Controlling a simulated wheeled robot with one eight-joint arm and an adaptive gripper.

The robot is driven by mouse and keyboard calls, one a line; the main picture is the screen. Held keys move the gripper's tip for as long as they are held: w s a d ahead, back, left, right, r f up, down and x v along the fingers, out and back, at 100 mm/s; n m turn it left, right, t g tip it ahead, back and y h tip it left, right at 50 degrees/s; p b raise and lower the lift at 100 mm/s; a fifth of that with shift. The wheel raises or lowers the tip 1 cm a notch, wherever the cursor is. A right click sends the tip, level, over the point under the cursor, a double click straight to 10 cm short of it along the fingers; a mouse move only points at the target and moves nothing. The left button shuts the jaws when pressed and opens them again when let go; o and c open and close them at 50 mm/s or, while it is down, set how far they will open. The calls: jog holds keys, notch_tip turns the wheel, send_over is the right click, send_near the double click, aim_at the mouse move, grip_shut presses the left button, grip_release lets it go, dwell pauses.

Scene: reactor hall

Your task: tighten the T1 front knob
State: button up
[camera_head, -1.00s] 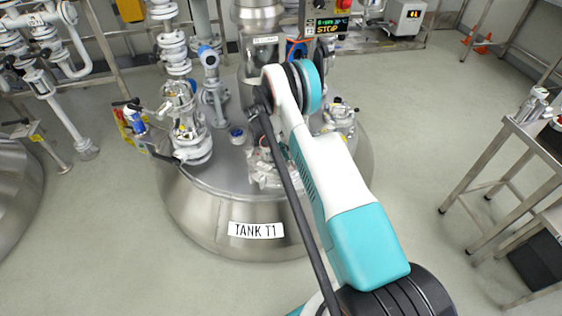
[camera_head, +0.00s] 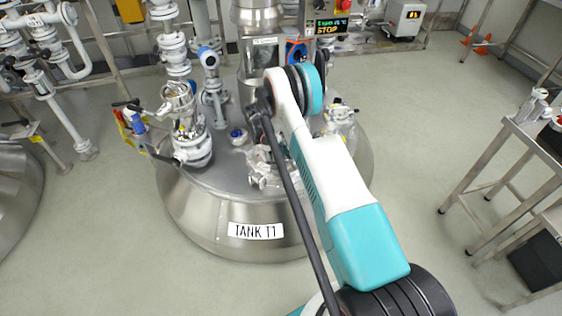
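Tank T1 (camera_head: 215,220) is a round steel vessel with a white "TANK T1" label (camera_head: 256,231) on its front. Metal fittings (camera_head: 262,168) stand at the front of its lid, just left of my arm; I cannot make out the front knob among them. My white and teal arm reaches from the bottom right over the lid. The arm's far end is hidden behind its own links, and my gripper does not show clearly. Whether anything is held cannot be seen.
A valve column (camera_head: 190,140) and a blue-capped fitting (camera_head: 211,90) rise from the lid's left side. A control panel (camera_head: 330,22) reading "STOP" stands behind. A steel table (camera_head: 520,140) is at the right. Floor between tank and table is clear.

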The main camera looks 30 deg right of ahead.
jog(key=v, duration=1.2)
